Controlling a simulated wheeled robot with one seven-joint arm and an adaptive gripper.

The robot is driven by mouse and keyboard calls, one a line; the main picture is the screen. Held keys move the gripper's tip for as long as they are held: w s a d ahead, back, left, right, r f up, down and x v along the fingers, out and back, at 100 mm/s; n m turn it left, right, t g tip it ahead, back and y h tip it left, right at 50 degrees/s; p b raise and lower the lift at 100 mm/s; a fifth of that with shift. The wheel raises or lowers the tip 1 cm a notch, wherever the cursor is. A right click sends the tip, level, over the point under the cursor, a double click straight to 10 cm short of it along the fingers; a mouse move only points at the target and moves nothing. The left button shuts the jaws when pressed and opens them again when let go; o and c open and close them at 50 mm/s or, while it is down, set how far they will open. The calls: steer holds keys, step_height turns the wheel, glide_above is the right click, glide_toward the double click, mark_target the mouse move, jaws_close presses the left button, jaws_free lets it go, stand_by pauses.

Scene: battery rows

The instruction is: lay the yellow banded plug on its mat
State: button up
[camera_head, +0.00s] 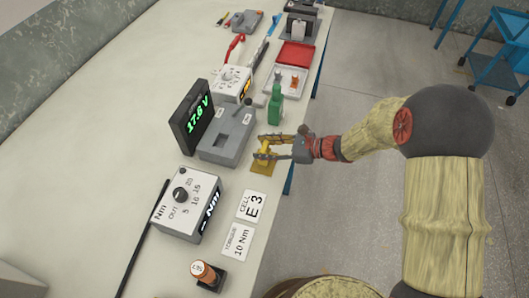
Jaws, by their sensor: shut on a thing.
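My gripper (264,147) reaches in from the right and is shut on the yellow banded plug (264,149). The plug is small and partly hidden by the fingers, so its bands are not clear. It is over a small ochre-yellow mat (262,169) near the table's right edge. I cannot tell whether the plug touches the mat.
A grey fixture (224,145) and a display reading 17.6 V (192,117) stand just left of the mat. A green bottle-shaped thing (275,107) stands behind it. An Nm dial box (186,204) and cards (251,206) lie nearer.

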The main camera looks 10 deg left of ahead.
steer(key=shift+f, duration=0.8)
steer(key=shift+f+b, duration=0.2)
steer(key=shift+b, duration=0.1)
steer(key=o, duration=1.2)
steer(key=shift+r, duration=0.15)
